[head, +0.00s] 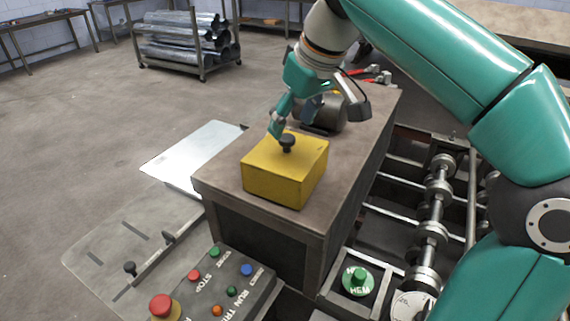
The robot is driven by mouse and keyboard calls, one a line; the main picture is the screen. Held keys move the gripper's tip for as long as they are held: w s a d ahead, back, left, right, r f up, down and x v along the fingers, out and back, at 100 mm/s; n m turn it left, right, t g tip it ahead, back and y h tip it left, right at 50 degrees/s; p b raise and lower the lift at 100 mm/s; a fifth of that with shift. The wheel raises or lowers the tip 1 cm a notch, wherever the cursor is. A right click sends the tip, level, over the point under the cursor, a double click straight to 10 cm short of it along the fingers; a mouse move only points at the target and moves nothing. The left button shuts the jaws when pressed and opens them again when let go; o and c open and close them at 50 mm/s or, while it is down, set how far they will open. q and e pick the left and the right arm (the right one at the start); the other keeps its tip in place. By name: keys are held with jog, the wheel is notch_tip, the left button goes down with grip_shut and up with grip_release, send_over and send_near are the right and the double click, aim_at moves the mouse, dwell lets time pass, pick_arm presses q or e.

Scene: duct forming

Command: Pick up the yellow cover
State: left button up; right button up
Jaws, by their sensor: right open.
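The yellow cover (274,180) is a box-shaped piece with a dark knob (287,141) on its top. It sits on the brown bench top (350,172), near the front left edge. My right gripper (292,126) is just behind and above the knob, with its teal fingers apart and pointing down. One finger is close to the knob's left side; I cannot tell whether it touches. The gripper holds nothing. My left gripper is not in the view.
A dark cylinder (327,115) and red-handled tools (381,76) lie on the bench behind my gripper. A control panel with buttons (214,292) stands in front. A roller machine (432,228) is at right. A rack of ducts (186,41) stands behind on open floor.

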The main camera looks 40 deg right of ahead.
aim_at(288, 138)
jog(key=x, duration=0.5)
jog(key=shift+s+a+f, duration=0.1)
jog(key=shift+s, duration=0.1)
jog(key=shift+s, duration=0.1)
grip_shut()
